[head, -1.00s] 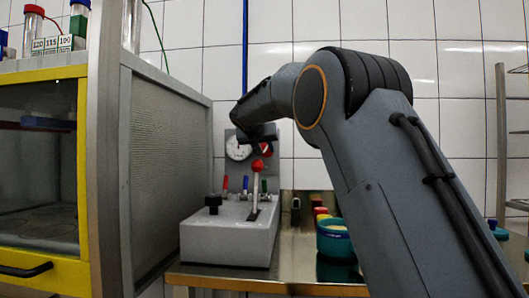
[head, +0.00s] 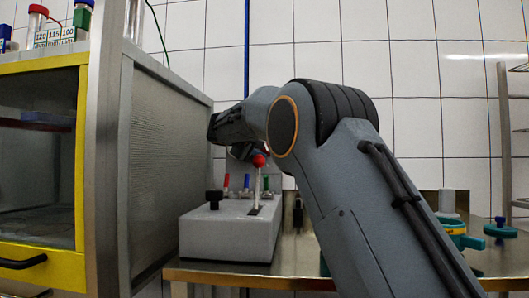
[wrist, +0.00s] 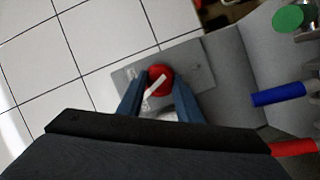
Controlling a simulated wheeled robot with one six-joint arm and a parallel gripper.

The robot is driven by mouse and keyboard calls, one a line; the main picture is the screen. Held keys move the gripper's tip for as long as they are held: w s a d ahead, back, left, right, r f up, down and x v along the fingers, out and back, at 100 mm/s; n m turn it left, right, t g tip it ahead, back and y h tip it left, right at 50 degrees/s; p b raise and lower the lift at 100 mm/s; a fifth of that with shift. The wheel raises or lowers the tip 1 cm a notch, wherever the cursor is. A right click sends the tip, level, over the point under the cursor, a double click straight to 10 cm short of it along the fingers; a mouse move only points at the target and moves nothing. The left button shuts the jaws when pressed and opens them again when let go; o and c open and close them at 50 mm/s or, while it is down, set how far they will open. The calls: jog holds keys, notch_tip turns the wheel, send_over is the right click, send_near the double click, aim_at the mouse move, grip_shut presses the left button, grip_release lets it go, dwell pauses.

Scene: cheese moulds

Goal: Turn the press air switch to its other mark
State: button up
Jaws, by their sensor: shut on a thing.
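The press air switch (wrist: 161,72) is a round red knob with a white bar mark, on a grey plate (wrist: 203,73) in the wrist view. Its white bar lies slanted, from lower left to upper right in that picture. My gripper (wrist: 160,86) has one blue-grey finger on each side of the knob and is shut on it. In the head view, my wrist and forearm hide the switch and the gauge beside it.
The grey press box (head: 225,236) stands on a steel bench (head: 300,268). A yellow-framed cabinet (head: 82,160) stands close at left.

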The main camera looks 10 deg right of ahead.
jog(key=shift+f+n+t+h+b, duration=0.1)
jog(key=shift+n+t+h+b, duration=0.45)
jog(key=shift+n+b, duration=0.85)
jog(key=shift+n+p, duration=0.35)
jog(key=shift+n, duration=0.15)
jog(key=o, duration=1)
jog(key=shift+a, duration=0.1)
jog(key=shift+o, duration=0.2)
jog(key=v, duration=0.7)
jog(key=shift+s+a+p, duration=0.25)
jog(key=shift+s+p, duration=0.05)
